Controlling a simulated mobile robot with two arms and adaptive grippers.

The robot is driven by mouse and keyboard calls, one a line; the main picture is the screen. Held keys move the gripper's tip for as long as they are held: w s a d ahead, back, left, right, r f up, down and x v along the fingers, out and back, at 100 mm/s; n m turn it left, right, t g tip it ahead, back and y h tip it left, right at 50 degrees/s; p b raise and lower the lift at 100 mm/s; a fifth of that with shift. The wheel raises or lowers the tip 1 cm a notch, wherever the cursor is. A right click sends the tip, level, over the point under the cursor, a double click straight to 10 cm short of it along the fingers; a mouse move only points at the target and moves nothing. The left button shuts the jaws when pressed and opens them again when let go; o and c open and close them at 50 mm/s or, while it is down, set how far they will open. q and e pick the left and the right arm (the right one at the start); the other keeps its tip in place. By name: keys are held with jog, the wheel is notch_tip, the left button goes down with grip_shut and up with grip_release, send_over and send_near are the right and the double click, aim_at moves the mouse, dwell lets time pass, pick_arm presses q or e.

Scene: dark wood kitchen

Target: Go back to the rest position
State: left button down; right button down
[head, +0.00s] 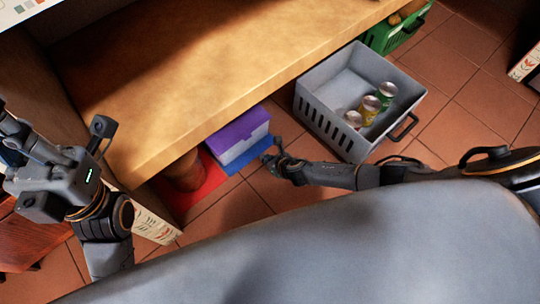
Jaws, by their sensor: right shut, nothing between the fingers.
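My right gripper (272,158) is low in the middle of the head view, with its arm coming in from the right. It is shut and empty, beside the purple-lidded box (240,137) and over the edge of a blue mat (238,164). I cannot tell if it touches the box. My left gripper (14,132) is raised at the left edge, partly cut off by the frame. Its fingers are too unclear to tell whether they are open or shut.
A wooden shelf or counter (230,60) runs across the top. A grey crate (318,118) with several cans stands on the tiled floor. A green crate (395,38) is behind it. A brown pot (184,170) stands on a red mat (208,185).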

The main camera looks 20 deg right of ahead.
jog(key=shift+p+v, duration=0.65)
jog(key=shift+v, duration=0.85)
